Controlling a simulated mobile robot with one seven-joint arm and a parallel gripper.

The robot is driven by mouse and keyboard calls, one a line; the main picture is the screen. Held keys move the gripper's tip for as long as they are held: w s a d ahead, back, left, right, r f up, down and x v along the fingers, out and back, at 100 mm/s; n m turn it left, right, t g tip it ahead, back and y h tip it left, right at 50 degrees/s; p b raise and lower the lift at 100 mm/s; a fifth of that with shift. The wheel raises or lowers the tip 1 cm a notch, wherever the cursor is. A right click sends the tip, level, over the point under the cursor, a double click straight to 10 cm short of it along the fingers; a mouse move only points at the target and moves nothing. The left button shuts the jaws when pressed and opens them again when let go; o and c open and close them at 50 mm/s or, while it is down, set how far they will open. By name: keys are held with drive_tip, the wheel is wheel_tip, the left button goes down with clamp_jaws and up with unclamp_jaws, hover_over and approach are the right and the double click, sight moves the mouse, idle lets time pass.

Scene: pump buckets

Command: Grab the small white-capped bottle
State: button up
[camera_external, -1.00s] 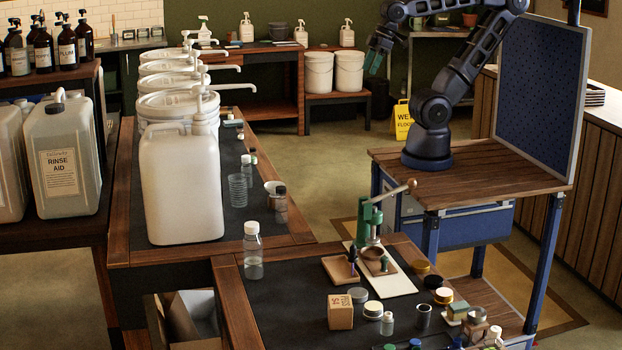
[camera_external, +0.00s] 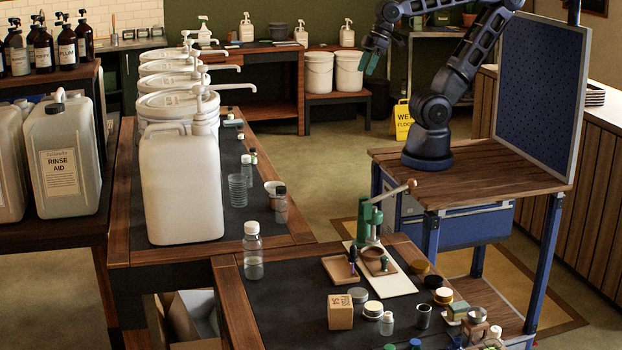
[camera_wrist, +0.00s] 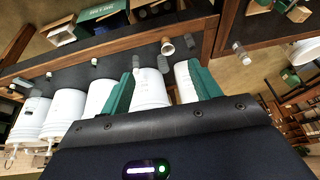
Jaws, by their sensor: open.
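A taller clear bottle with a white cap (camera_external: 253,252) stands upright at that bench's far left corner; a similar clear bottle (camera_wrist: 241,51) shows at upper right in the wrist view. My gripper (camera_external: 371,60) is high in the air, far behind both bottles, with its green fingers apart. In the wrist view the gripper (camera_wrist: 165,84) is open, with nothing held between its fingers.
A large white jug (camera_external: 182,190) and several white pump buckets (camera_external: 170,103) line the long bench. A blue pegboard panel (camera_external: 541,95) stands beside my arm.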

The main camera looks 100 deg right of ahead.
drive_tip(key=w+a+f+m+t+y, duration=0.1)
drive_tip(key=w+a+f+y, duration=0.15)
drive_tip(key=w, duration=1.25)
drive_tip(key=m+g+h, duration=0.1)
drive_tip(key=m+h, duration=0.7)
hover_over(246, 168)
drive_tip(key=s+a, duration=0.3)
drive_tip(key=s, duration=0.1)
wheel_tip(246, 168, down, 29)
drive_tip(key=shift+x, duration=5.05)
drive_tip(key=shift+s+a+f, duration=0.15)
drive_tip(key=c, duration=1)
drive_tip(key=shift+c, duration=0.2)
wheel_tip(246, 168, up, 20)
